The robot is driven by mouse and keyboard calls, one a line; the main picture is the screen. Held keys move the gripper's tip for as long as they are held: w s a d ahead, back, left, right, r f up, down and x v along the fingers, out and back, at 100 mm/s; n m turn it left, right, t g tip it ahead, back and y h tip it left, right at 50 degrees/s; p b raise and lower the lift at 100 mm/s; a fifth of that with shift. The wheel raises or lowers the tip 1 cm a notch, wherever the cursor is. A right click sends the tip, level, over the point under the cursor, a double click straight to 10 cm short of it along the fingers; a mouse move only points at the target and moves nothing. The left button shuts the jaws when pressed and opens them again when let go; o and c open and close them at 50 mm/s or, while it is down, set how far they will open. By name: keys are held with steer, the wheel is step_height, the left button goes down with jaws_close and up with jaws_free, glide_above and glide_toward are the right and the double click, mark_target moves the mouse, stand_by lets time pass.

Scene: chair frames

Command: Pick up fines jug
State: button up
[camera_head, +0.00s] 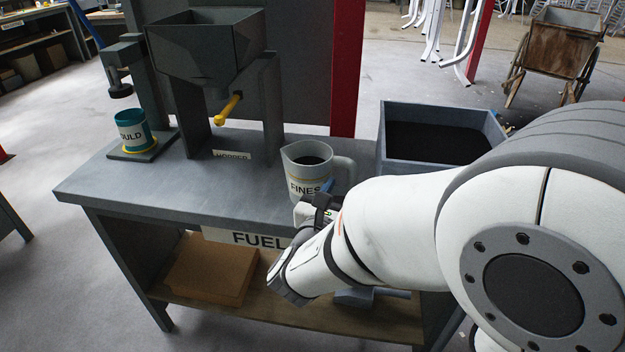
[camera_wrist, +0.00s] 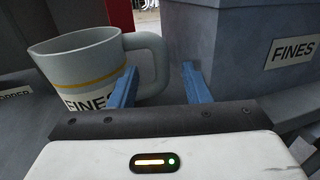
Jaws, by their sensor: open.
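The fines jug (camera_head: 307,172) is a light grey jug with a spout at left, a handle at right, a yellow band and a FINES label. It stands upright on the grey bench and holds dark material. In the wrist view the jug (camera_wrist: 85,68) is at the upper left, its handle (camera_wrist: 155,62) toward the middle. My gripper (camera_wrist: 158,82) is open, with blue fingers on either side of the handle's lower part as seen from the wrist. I cannot tell whether the fingers touch it. In the head view my wrist hides most of the gripper (camera_head: 326,187).
A grey bin (camera_head: 440,166) of dark fines stands close to the right of the jug. A hopper (camera_head: 215,50) with a yellow handle stands to the left. A teal mould cup (camera_head: 133,130) sits further left. Bare bench (camera_head: 130,187) lies at the front left.

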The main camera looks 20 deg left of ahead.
mark_target(352, 175)
steer(key=w+b, duration=0.1)
steer(key=w, duration=0.6)
steer(key=shift+d, duration=0.1)
jaws_close()
stand_by(0.3)
